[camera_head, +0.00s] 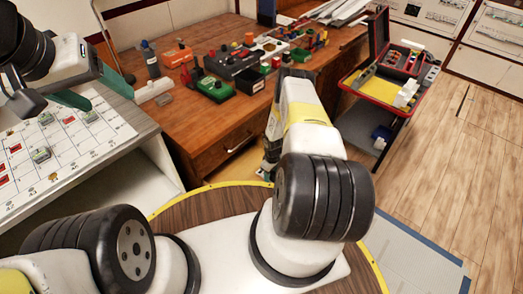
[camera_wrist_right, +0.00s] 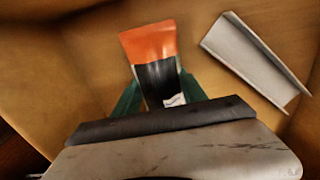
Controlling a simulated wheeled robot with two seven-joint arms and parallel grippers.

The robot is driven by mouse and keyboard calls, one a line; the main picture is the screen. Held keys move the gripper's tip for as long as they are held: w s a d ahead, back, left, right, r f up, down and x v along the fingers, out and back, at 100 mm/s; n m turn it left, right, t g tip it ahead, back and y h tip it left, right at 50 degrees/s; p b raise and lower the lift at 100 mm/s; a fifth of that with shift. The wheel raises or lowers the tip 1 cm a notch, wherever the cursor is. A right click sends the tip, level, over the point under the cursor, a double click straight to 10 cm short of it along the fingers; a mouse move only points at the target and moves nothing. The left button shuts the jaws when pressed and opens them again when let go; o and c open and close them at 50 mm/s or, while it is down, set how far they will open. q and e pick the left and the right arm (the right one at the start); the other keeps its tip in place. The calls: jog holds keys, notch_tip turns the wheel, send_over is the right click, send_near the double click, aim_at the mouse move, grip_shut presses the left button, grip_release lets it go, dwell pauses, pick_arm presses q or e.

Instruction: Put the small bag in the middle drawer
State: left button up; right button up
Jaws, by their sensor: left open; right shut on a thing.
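My right gripper (camera_wrist_right: 155,92) is shut on an orange and black item (camera_wrist_right: 150,48), which looks like the small bag. The green fingers show on both sides of its black part. It is inside or over a wooden compartment (camera_wrist_right: 70,50); contact with the floor of it cannot be told. In the head view my right gripper (camera_head: 270,158) is low at the desk front, mostly hidden by my arm, and the bag cannot be made out. A desk drawer front with a handle (camera_head: 243,143) is left of it. My left gripper (camera_head: 93,90) is open and empty over the labelled board.
A light metal channel (camera_wrist_right: 255,62) lies in the compartment, right of the bag. The wooden desk (camera_head: 180,115) carries several boxes and breakers. A labelled white board (camera_head: 100,148) is at left. A red open case (camera_head: 372,85) stands on a cart at right. The floor there is clear.

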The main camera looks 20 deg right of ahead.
jog(key=shift+f, duration=0.15)
jog(key=o, duration=1.4)
